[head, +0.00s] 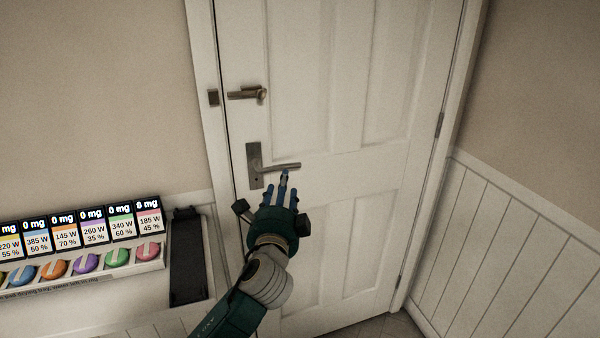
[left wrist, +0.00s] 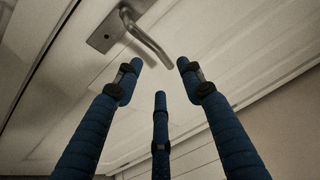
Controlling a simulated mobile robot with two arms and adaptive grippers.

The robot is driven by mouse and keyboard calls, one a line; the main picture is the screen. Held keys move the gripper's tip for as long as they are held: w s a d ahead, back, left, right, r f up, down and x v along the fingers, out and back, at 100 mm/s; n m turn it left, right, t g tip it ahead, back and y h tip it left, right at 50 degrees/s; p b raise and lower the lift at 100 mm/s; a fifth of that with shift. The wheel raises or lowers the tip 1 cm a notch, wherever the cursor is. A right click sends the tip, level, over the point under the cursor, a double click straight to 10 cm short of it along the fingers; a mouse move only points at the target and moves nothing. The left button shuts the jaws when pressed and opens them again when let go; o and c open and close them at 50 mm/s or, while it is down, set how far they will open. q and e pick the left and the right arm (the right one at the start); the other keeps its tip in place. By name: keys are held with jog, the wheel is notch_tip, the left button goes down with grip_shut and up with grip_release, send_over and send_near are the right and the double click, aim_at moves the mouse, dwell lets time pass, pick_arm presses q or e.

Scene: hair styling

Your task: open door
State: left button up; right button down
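A white panelled door (head: 308,120) stands shut in its frame in the head view. Its metal lever handle (head: 280,167) sits on a dark plate at the door's left side and points right, roughly level. My left gripper (head: 283,184) is just below the lever's free end, fingers pointing up at it. In the left wrist view the lever (left wrist: 150,40) shows beyond the spread blue fingers of my gripper (left wrist: 160,75), its tip between two of the fingertips. Nothing is held; whether a finger touches the lever I cannot tell. My right gripper is out of view.
A second latch (head: 247,94) sits above the handle. A shelf (head: 85,288) with several coloured round items and label cards (head: 90,223) stands at left, beside a dark tray (head: 188,262). Hinges (head: 439,125) are on the door's right edge, near a panelled wall (head: 500,250).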

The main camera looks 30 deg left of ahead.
pick_arm(q)
jog(key=p+x, duration=0.1)
jog(key=x, duration=0.9)
jog(key=shift+w+a+f, duration=0.1)
jog(key=shift+w+a, duration=0.05)
jog(key=shift+w, duration=0.1)
jog(key=shift+c, duration=0.3)
grip_shut()
